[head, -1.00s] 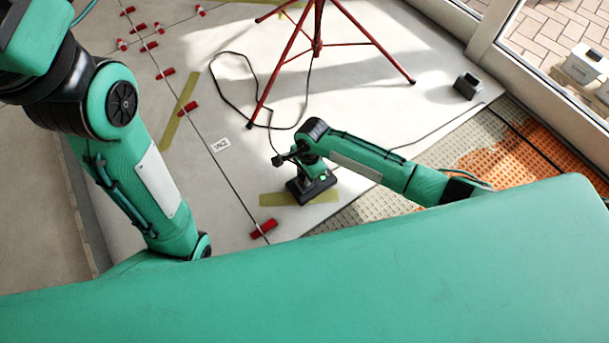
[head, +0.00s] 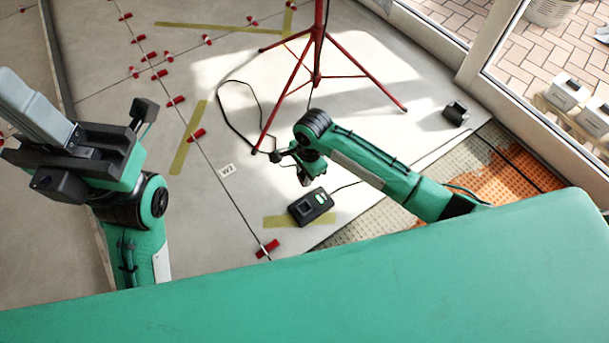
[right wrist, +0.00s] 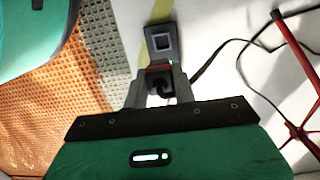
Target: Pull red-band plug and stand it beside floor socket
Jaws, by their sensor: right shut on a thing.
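The black floor socket (head: 311,207) stands on the pale tile floor beside yellow tape, its square opening clear in the head view. It also shows ahead of the fingers in the right wrist view (right wrist: 163,42). My right gripper (head: 290,164) is above and a little left of the socket. In the right wrist view its fingers (right wrist: 160,82) are shut on a dark plug (right wrist: 159,79), apart from the socket.
A red tripod stand (head: 317,75) is behind my right arm, with a black cord (head: 232,84) looping near it. Red levelling clips (head: 267,248) follow the tile joints. A small dark box (head: 455,113) sits near the window. Orange matting (head: 520,165) lies right.

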